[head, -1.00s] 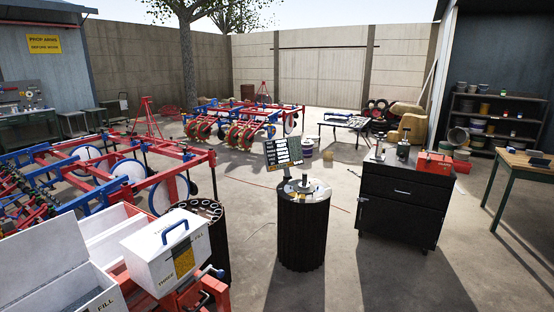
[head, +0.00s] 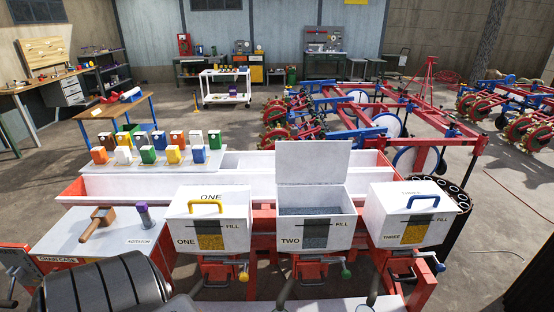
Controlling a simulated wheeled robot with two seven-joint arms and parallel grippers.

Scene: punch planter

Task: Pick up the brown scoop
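A brown wooden tool (head: 97,223) lies on the white top (head: 75,243) at the left front in the head view. It has a blocky head and a handle pointing toward the lower left, and I take it to be the brown scoop, though its hollow cannot be made out. Neither of my grippers can be made out in the head view.
A purple-grey upright cylinder (head: 144,215) stands right of the brown tool. Three white boxes follow: ONE (head: 200,205), TWO (head: 318,227) with its lid up, and THREE (head: 383,210). A dark ribbed object (head: 100,290) fills the bottom left. Coloured containers (head: 148,155) stand behind.

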